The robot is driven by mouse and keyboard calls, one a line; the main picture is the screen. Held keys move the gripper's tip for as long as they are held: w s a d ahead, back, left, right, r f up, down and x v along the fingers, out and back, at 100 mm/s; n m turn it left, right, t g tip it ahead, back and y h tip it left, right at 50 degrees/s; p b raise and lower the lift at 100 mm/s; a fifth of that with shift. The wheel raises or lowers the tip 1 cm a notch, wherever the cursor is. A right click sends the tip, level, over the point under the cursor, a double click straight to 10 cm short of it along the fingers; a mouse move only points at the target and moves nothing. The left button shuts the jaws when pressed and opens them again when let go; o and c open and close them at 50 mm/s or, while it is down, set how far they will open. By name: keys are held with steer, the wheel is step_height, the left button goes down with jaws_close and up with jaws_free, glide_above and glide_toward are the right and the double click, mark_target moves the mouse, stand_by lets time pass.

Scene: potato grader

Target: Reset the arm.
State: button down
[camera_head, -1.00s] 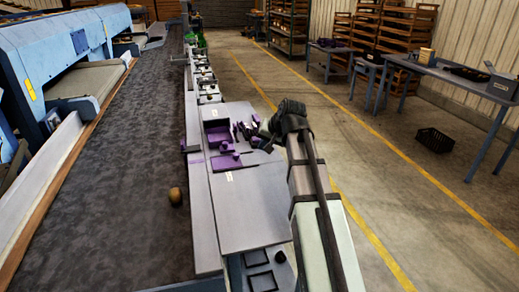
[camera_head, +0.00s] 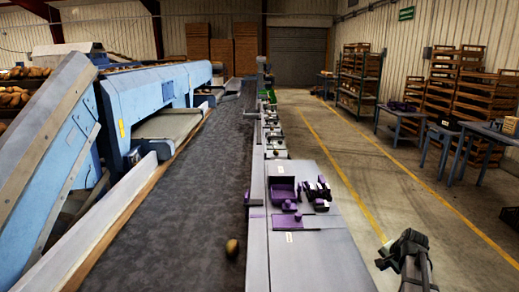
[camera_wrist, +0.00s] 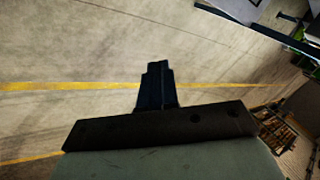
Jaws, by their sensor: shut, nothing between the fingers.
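My gripper (camera_wrist: 157,68) shows in the wrist view with its dark fingers together and nothing between them. The wrist view looks onto bare concrete floor behind the fingertips. In the head view my arm is at the lower right, with its dark wrist end (camera_head: 408,247) over the floor, to the right of the grey bench (camera_head: 330,262) and apart from it. The fingertips cannot be made out in the head view.
A purple tray (camera_head: 283,192) and other purple and dark items sit on the bench. A potato (camera_head: 232,248) lies on the dark conveyor belt (camera_head: 185,205). Blue machinery (camera_head: 165,85) stands at left. Tables (camera_head: 480,140) and racks (camera_head: 361,80) stand at right. The floor between is clear.

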steer(key=s+d+f+m+g, duration=0.1)
steer(key=s+d+f+m, duration=0.1)
steer(key=s+d+f, duration=0.3)
steer(key=s+d+f+m, duration=0.1)
steer(key=s+d+f, duration=0.15)
steer(key=f, duration=0.45)
steer(key=s+d+f+m+g, duration=0.3)
steer(key=s+f+m, duration=0.4)
steer(key=s+f, duration=1.75)
steer(key=a+f+n+g+y, duration=0.3)
steer(key=a+n, duration=0.6)
steer(key=a, duration=1.4)
steer(key=s+a+n+g+h, duration=0.3)
steer(key=s+a+n+g, duration=0.2)
steer(key=s+a+n, duration=0.7)
steer(key=shift+s+a+n+h, duration=0.35)
steer(key=shift+s+a, duration=0.65)
steer(key=shift+a, duration=0.5)
